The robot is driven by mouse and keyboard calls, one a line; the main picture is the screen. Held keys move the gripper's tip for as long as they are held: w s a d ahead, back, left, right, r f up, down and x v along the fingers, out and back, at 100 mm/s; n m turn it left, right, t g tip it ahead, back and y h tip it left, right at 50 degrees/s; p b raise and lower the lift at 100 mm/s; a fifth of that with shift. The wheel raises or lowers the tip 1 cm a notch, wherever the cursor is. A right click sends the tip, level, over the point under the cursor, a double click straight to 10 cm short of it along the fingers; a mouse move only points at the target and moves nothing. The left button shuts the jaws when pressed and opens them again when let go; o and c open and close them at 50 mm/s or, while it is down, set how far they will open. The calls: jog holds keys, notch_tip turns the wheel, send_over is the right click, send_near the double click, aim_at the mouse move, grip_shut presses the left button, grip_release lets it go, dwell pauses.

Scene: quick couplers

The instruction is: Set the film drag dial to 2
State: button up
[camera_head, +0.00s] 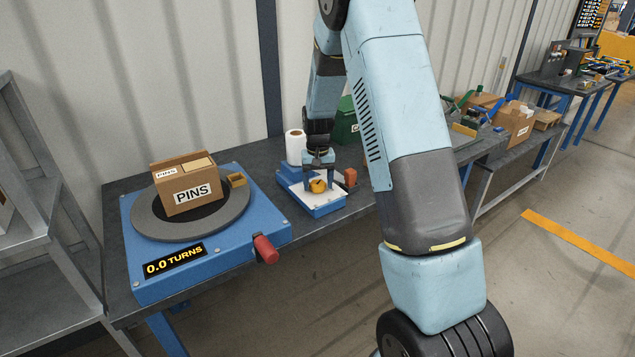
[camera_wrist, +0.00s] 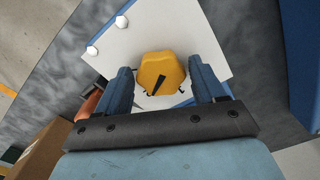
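The film drag dial is a yellow faceted knob (camera_wrist: 166,66) with a black pointer mark, on a white panel (camera_wrist: 205,35). In the head view the knob (camera_head: 318,187) sits on the white-topped blue unit (camera_head: 325,205). My gripper (camera_wrist: 160,72) is over it, pointing down, with one finger on each side of the knob. Narrow gaps seem to show between fingers and knob, so it looks open around it. In the wrist view the pointer slants toward the lower left. The scale numbers are too small or hidden to read.
A white roll (camera_head: 295,147) stands behind the unit, and an orange-red block (camera_head: 350,178) is at its right. Left is a blue turntable (camera_head: 205,262) carrying a PINS box (camera_head: 188,190), with a red handle (camera_head: 265,249) and a "0.0 TURNS" display (camera_head: 174,261).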

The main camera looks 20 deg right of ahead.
aim_at(318, 184)
jog(key=shift+o, duration=1)
jog(key=shift+r, duration=0.15)
notch_tip(318, 184, up, 14)
jog(key=shift+f, duration=0.25)
jog(key=s+r+t, duration=0.3)
jog(key=s+r, duration=1.1)
jog(key=s, duration=0.3)
jog(key=s+r+n+t, duration=0.1)
jog(key=s+t, duration=0.1)
jog(key=s, duration=1.7)
jog(key=shift+s+r+n+t, duration=0.3)
jog(key=shift+s, duration=0.1)
